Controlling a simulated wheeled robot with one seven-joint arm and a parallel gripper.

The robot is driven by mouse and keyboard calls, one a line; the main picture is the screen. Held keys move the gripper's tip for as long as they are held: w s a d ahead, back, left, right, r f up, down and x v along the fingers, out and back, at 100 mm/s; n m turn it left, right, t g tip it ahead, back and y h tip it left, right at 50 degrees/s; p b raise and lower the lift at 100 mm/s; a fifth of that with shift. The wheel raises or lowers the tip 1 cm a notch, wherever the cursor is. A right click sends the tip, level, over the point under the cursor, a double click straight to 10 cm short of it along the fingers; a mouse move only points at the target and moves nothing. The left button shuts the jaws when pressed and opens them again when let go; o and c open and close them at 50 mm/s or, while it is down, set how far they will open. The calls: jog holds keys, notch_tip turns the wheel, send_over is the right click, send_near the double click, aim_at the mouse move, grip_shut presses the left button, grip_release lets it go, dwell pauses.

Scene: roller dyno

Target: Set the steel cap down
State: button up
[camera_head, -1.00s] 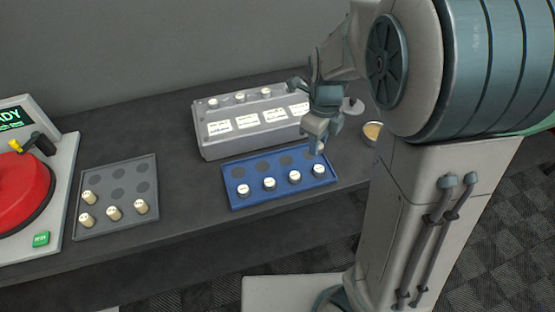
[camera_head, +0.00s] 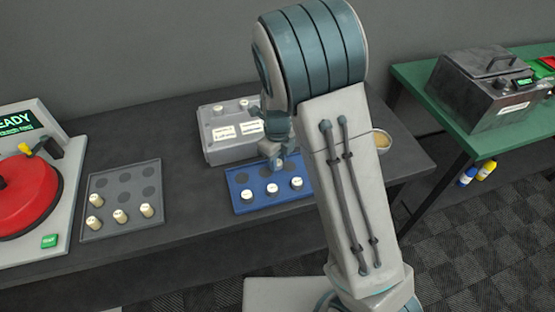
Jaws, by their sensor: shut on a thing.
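My gripper (camera_head: 279,163) hangs fingers down over the back row of the blue tray (camera_head: 240,208). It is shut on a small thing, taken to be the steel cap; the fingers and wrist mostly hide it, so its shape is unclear. I cannot tell whether it touches the tray. Three white-topped caps stand in the tray's front row: a left one (camera_head: 246,195), a middle one (camera_head: 271,190) and a right one (camera_head: 297,183). Dark round spots mark the back row. My arm hides the tray's right end.
A grey tray (camera_head: 104,231) with several cream-topped pieces lies left of the blue tray. A grey labelled box (camera_head: 213,147) stands close behind. A red-disc machine (camera_head: 18,190) is far left. A bowl (camera_head: 382,141) sits right of my arm, and a green bench (camera_head: 420,85) beyond.

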jog(key=shift+f, duration=0.55)
jog(key=shift+f, duration=0.1)
jog(key=o, duration=1)
